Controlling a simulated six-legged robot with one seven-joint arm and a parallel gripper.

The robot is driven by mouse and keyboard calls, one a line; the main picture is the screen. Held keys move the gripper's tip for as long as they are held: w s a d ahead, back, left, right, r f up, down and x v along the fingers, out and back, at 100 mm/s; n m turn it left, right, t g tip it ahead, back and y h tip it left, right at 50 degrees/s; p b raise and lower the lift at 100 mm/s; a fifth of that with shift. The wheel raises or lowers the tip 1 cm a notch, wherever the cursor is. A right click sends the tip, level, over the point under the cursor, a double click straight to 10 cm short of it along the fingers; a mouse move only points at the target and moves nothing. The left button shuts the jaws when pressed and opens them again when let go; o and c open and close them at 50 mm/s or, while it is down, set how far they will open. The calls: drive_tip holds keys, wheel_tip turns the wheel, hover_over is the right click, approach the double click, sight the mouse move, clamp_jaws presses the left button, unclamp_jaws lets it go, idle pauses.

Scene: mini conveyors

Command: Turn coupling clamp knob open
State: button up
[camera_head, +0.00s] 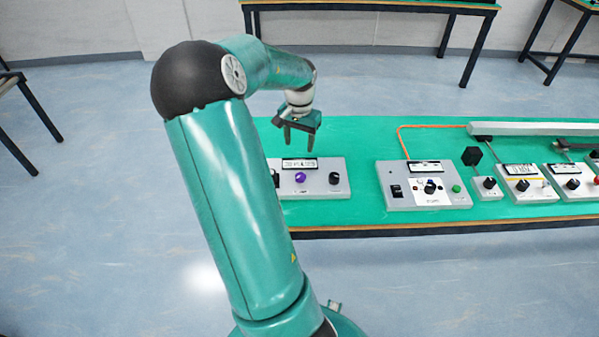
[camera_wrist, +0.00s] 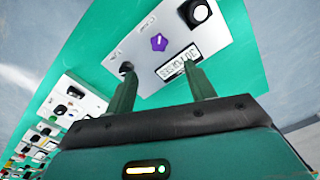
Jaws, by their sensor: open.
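No knob label can be read well enough to tell which one is the coupling clamp knob. A light grey control box (camera_head: 318,189) lies on the green bench below my gripper. It bears a purple knob (camera_head: 300,177) in the middle, a black knob (camera_head: 334,178) at the right and another black knob (camera_head: 275,178) at the left, partly hidden by my arm. My gripper (camera_head: 298,147) is open and empty, above the box's back edge. In the wrist view the purple knob (camera_wrist: 158,42) shows beyond the fingers, and one fingertip overlaps a black knob (camera_wrist: 126,67).
A second control box (camera_head: 405,201) with several knobs stands to the right on the green bench (camera_head: 352,205). Smaller boxes (camera_head: 527,185) and a long grey bar (camera_head: 530,129) lie further right. An orange cable (camera_head: 400,140) runs behind. Bench surface between the two large boxes is clear.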

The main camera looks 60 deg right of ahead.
sight(300, 175)
drive_tip(key=f, duration=1.4)
drive_tip(key=shift+s+d, duration=0.1)
drive_tip(key=shift+d, duration=0.1)
drive_tip(key=c, duration=1)
